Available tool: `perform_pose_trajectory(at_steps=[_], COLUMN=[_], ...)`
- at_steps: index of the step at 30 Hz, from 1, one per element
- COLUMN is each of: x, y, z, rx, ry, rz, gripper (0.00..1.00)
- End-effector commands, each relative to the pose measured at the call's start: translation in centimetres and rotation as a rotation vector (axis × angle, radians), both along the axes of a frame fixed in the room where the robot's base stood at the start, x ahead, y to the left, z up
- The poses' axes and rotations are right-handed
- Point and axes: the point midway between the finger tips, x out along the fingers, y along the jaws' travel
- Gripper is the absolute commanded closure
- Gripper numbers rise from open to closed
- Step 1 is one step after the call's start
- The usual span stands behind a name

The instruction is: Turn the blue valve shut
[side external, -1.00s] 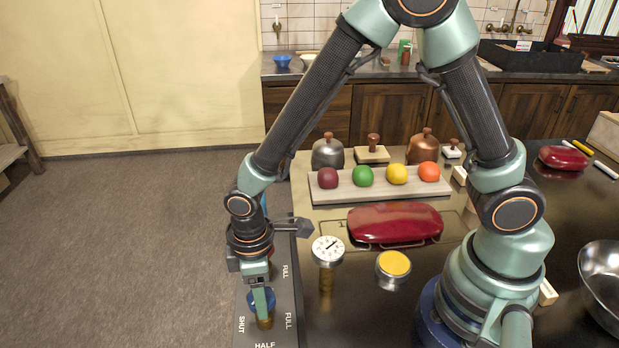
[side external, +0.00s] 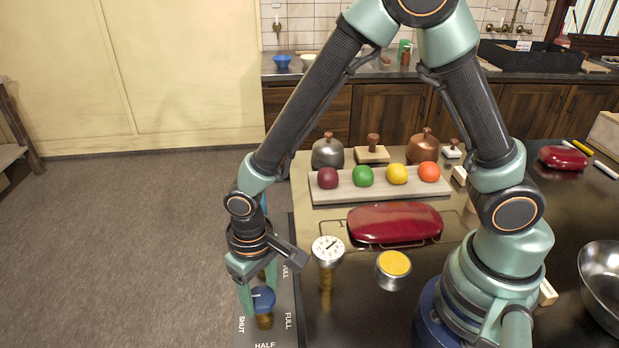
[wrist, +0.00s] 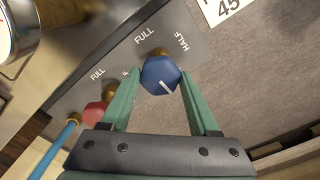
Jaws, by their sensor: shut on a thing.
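The blue valve (side external: 263,298) is a knob on a brass stem, standing on a dark panel (side external: 284,303) lettered SHUT, HALF and FULL. In the wrist view the blue valve (wrist: 159,74) sits between the two green fingers of my gripper (wrist: 160,78), which is shut on it. In the side view my gripper (side external: 259,293) reaches down over the knob, one finger at its left. The knob's white line points left there, to the SHUT side; I cannot tell if it lines up exactly. The SHUT label is not visible in the wrist view.
A red valve (wrist: 95,114) stands close beside the blue one. A dial gauge (side external: 328,250) and a yellow-topped round tin (side external: 393,268) stand right of the panel. A red case (side external: 395,223) and a tray of coloured balls (side external: 380,191) lie farther back.

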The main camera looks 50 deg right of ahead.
Motion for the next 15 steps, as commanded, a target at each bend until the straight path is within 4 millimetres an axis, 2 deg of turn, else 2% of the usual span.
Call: perform_pose_trajectory(at_steps=[15], x=[0.05], y=[0.01], z=[0.13], rx=[0.000], ry=[-0.001], rz=[-0.080], gripper=[0.94])
